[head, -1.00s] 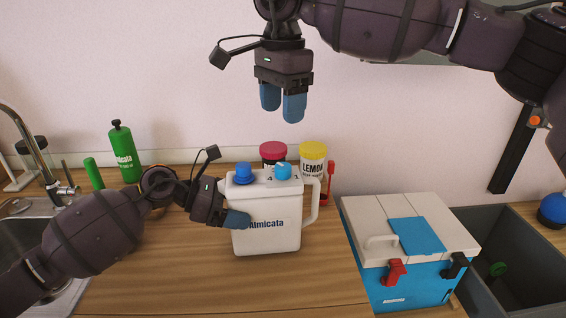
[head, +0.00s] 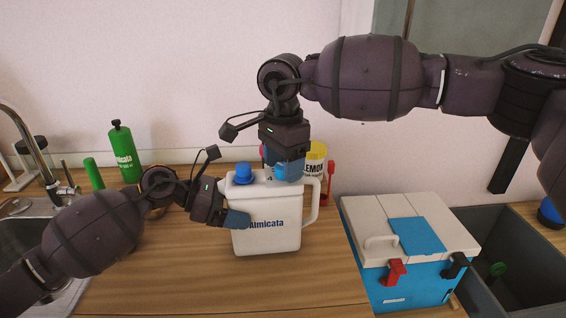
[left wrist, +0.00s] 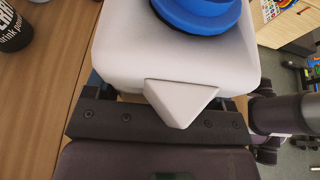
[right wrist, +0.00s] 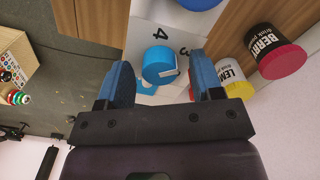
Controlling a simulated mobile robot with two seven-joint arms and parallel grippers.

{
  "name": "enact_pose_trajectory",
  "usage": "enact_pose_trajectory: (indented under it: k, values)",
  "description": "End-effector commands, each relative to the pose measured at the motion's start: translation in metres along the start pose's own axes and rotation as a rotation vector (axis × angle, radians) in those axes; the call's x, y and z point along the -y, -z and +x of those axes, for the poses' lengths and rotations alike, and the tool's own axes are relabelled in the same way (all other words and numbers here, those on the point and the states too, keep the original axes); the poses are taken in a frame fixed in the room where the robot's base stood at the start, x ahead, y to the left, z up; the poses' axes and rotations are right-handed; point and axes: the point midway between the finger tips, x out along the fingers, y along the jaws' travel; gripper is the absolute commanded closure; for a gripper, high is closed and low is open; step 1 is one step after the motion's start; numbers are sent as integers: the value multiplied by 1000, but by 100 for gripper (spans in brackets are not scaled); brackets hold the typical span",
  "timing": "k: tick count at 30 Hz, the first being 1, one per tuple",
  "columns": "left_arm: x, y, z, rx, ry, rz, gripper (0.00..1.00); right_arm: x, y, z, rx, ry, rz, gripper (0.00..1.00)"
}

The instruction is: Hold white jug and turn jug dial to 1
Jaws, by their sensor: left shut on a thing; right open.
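The white jug (head: 268,232) stands upright on the wooden counter, with a blue cap (head: 244,174) on its top left and a handle on its right. My left gripper (head: 238,218) is shut on the jug's left side; the left wrist view shows the jug's white body (left wrist: 190,60) between its fingers. My right gripper (head: 288,168) points down over the jug's top right. In the right wrist view its blue fingers are open on either side of the blue dial (right wrist: 160,66), with printed digits 3 and 4 beside it. In the head view the fingers largely hide the dial.
A yellow-lidded lemon jar (head: 315,160) and a red-lidded berry jar (right wrist: 272,45) stand close behind the jug. A blue and white cooler box (head: 410,250) is at right, a green bottle (head: 123,150) and sink at left. The counter in front is clear.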

Motion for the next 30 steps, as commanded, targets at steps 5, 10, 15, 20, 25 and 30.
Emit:
enact_pose_trajectory:
  k: [5,10,15,20,25,30]
  values:
    - [0,-2,0,2,-1,2,63,0,0,1,0,0,0,40]
    - [0,-2,0,2,-1,2,63,0,0,0,0,0,0,50]
    - [0,-2,-1,2,-1,2,63,0,0,0,0,0,0,77]
    - [0,-2,0,2,-1,2,63,0,0,0,0,1,1,89]
    - [0,-2,0,2,-1,2,63,0,0,0,1,1,22,89]
    - [0,-2,0,2,-1,2,63,0,-1,0,1,1,89,90]
